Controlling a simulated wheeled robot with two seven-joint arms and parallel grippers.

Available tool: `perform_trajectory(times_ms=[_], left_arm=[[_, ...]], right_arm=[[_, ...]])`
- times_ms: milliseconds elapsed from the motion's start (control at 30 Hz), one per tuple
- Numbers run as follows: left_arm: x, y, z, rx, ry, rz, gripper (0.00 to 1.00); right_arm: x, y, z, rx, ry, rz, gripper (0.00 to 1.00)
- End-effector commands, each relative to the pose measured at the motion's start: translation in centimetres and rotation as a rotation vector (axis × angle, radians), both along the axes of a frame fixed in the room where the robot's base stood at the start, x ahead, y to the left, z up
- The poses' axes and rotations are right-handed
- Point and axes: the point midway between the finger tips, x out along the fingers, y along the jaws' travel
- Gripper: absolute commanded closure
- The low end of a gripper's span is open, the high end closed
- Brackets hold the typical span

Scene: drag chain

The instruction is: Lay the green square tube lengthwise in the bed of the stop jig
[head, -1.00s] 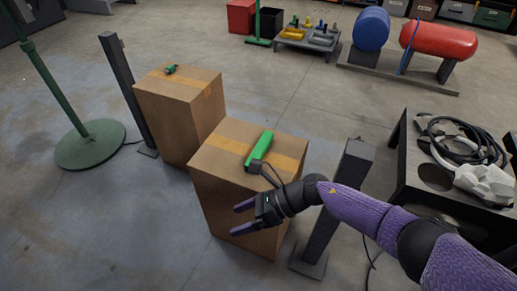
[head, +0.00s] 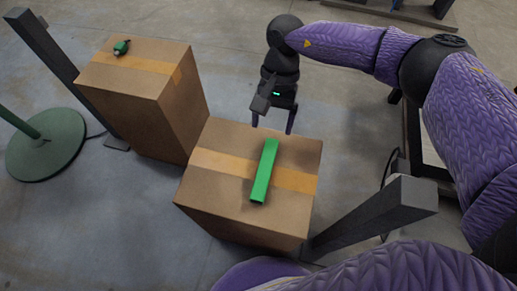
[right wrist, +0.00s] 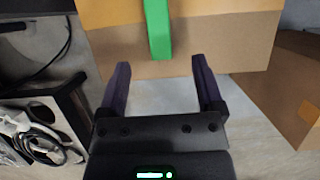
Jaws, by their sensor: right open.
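The green square tube (head: 264,172) lies on top of the nearer cardboard box (head: 222,190), across its tape strip. In the right wrist view one end of the tube (right wrist: 158,30) shows beyond my fingertips. My right gripper (head: 272,128) is open and empty, just past the far edge of that box, with its fingers pointing toward the box and the tube's far end. In the right wrist view the fingers (right wrist: 160,62) are spread, with the tube end ahead between them and apart from them. My left gripper is not in view. I see no stop jig that I can make out.
A second cardboard box (head: 140,72) stands to the left with a small green and black object (head: 121,47) on top. Dark posts (head: 372,215) stand close to the boxes. A green round base (head: 45,145) is at far left. Cables lie on a dark stand (right wrist: 35,130).

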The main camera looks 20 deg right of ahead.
Motion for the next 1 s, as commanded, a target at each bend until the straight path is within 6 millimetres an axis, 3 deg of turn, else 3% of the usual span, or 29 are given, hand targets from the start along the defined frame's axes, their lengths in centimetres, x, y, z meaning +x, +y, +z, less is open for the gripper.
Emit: perform_trajectory(times_ms=[333, 433, 667, 1000], left_arm=[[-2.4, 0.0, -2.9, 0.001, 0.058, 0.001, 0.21], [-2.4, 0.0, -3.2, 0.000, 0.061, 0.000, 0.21], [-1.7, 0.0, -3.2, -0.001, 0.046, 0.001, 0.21], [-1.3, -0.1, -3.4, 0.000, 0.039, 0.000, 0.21]], right_arm=[[-2.7, 1.6, -7.5, 0.002, 0.008, 0.000, 0.15], [-3.0, 1.9, -8.4, 0.002, 0.005, -0.003, 0.15], [-3.1, 2.0, -8.2, 0.002, 0.001, -0.004, 0.15], [-3.0, 1.9, -8.2, 0.002, 0.001, -0.004, 0.87]])
